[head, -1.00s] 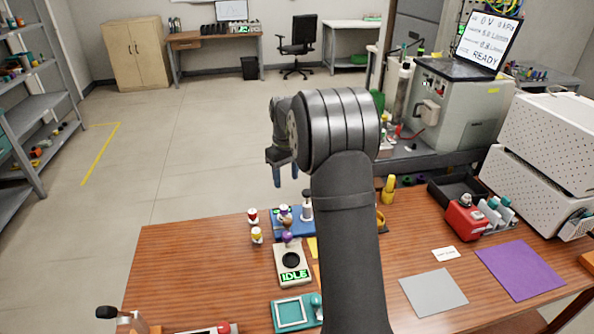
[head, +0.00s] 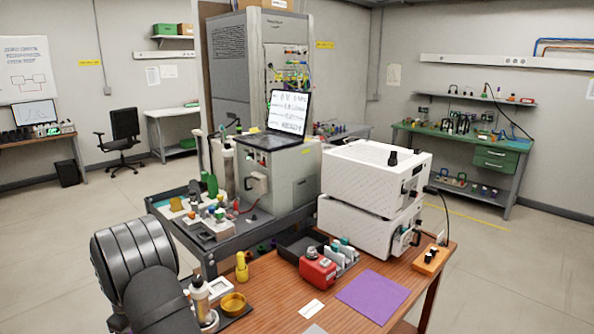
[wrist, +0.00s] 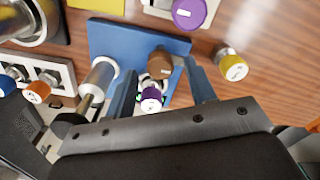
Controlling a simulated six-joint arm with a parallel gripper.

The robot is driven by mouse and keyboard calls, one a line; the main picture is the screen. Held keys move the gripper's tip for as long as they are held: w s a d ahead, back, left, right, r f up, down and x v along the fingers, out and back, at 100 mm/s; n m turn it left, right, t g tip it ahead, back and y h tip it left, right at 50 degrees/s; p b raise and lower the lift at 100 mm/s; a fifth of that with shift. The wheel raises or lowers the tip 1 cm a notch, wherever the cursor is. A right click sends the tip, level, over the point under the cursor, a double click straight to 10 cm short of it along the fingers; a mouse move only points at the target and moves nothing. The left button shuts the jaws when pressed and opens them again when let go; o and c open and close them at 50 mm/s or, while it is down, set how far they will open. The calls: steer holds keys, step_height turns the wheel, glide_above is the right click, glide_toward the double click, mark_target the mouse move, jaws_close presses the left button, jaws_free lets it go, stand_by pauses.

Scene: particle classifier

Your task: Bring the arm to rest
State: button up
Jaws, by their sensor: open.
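My gripper (wrist: 161,70) is open in the wrist view, its two dark blue-grey fingers spread apart over a blue tray (wrist: 112,40). A brown-capped piece (wrist: 160,63) and a purple-capped vial (wrist: 151,101) show between the fingers. I cannot tell how far below the fingers they are, and nothing is clearly gripped. In the head view my arm (head: 140,262) is at the lower left edge, and the gripper itself is out of that picture.
A yellow-capped vial (wrist: 233,66) and a larger purple cap (wrist: 188,13) lie near the tray. A metal cylinder (wrist: 99,75) stands left of the fingers. In the head view, a red device (head: 317,269), purple mat (head: 372,298) and white perforated boxes (head: 375,176) occupy the table.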

steer(key=shift+f, duration=0.75)
steer(key=shift+r, duration=0.1)
